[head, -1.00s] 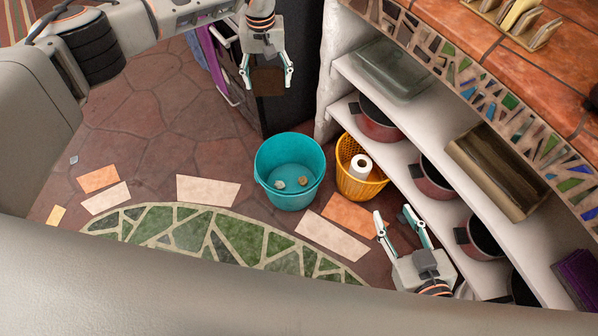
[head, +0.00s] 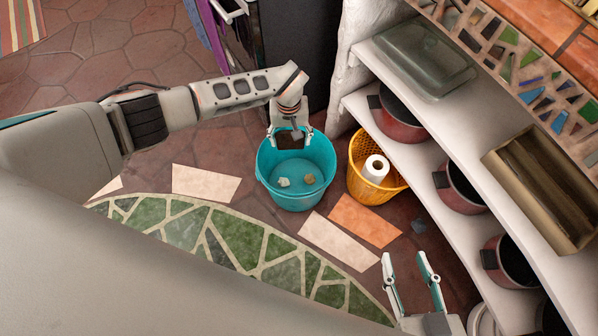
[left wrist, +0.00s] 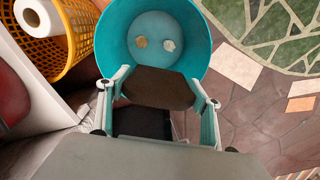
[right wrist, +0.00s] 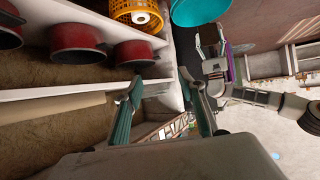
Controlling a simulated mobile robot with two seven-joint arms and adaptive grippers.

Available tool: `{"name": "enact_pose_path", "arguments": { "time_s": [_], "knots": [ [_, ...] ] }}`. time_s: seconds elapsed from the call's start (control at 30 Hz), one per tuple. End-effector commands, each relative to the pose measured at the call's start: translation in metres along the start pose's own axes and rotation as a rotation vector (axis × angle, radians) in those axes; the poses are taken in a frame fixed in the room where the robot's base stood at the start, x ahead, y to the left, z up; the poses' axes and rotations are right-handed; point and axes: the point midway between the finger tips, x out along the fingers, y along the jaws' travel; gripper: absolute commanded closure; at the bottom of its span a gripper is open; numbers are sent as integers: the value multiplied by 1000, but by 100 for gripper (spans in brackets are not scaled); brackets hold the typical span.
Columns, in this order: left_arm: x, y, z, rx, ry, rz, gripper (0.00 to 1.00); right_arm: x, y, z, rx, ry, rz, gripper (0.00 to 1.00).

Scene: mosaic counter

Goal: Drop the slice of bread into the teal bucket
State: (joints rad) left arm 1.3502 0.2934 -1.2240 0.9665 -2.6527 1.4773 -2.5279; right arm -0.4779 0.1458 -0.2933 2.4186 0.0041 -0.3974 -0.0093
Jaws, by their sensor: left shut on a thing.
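The teal bucket (head: 296,190) stands on the floor with two small pale lumps inside; it also shows in the left wrist view (left wrist: 150,15). My left gripper (head: 290,136) is shut on the dark brown slice of bread (left wrist: 157,88). In the head view the bread (head: 289,141) hangs at the far side of the bucket's opening. In the left wrist view the bread covers part of the bucket's near rim; its exact height above the rim is unclear. My right gripper (head: 408,272) is open and empty at the lower right, away from the bucket.
A yellow basket (head: 362,152) holding a paper roll (head: 375,168) stands right of the bucket. White shelves with red pots (head: 400,122) and a glass dish (head: 412,60) rise at the right. A dark cabinet (head: 285,50) stands behind. Flat tiles lie on the floor in front.

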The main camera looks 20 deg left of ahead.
Motion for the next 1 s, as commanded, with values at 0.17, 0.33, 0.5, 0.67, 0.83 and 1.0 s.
{"name": "enact_pose_path", "arguments": {
  "time_s": [0.17,0.33,0.5,0.67,0.83,1.0],
  "knots": [
    [29,-2,6,0,-13,-5,43,3,-6,-1,32,12,-10,60],
    [47,-2,6,0,-13,-5,43,5,-10,-8,59,32,-17,60],
    [54,-1,4,0,-9,-4,43,6,-13,-15,78,51,-22,60],
    [54,0,2,0,-4,-2,43,6,-12,-20,82,63,-22,60],
    [53,0,1,1,-2,-2,43,6,-12,-22,81,66,-22,60],
    [53,0,1,1,-3,-2,16,6,-12,-22,81,65,-22,60]
  ]
}}
